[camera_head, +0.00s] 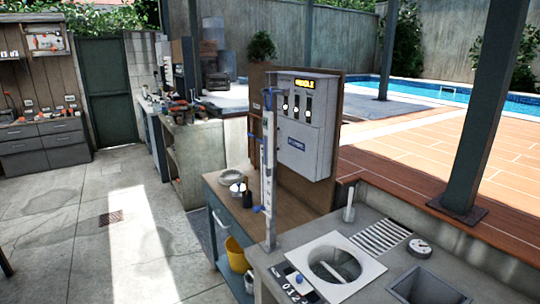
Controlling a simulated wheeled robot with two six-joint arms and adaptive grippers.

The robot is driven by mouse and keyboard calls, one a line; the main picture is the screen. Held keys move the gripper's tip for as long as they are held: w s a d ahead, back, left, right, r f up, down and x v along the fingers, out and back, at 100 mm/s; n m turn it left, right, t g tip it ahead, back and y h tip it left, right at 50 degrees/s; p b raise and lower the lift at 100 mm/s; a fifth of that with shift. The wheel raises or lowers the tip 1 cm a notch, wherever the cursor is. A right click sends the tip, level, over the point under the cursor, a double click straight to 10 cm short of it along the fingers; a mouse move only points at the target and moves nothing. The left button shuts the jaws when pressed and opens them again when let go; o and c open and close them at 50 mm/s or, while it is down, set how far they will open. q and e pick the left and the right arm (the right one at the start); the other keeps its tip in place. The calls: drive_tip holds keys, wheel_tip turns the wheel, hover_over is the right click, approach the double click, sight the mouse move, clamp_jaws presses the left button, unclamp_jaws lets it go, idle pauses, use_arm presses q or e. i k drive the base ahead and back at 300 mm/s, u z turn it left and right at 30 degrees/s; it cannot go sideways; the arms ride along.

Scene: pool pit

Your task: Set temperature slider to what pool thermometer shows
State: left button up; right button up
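A grey control box (305,125) hangs on a brown board, with a lit yellow display (304,84) and several small white-and-black controls (296,108) below it. The display's text is too small to read surely. A round dial gauge (420,247) lies on the grey counter at the right; its reading cannot be made out. A dark panel (297,287) with a blue knob and white digits sits at the counter's front left. I cannot tell which part is the temperature slider or the pool thermometer. Neither of my grippers is in view.
A tall grey upright (268,170) with blue fittings stands before the box. The counter holds a round basin (335,264) with a pale stick inside, a square sink (428,287) and a slotted drain (380,236). A dark post (485,110) rises right. Concrete floor is open at left.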

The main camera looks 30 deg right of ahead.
sight(256, 208)
drive_tip(key=k, duration=0.5)
drive_tip(key=u, duration=1.3)
drive_tip(key=i, duration=1)
drive_tip(key=z, duration=2.85)
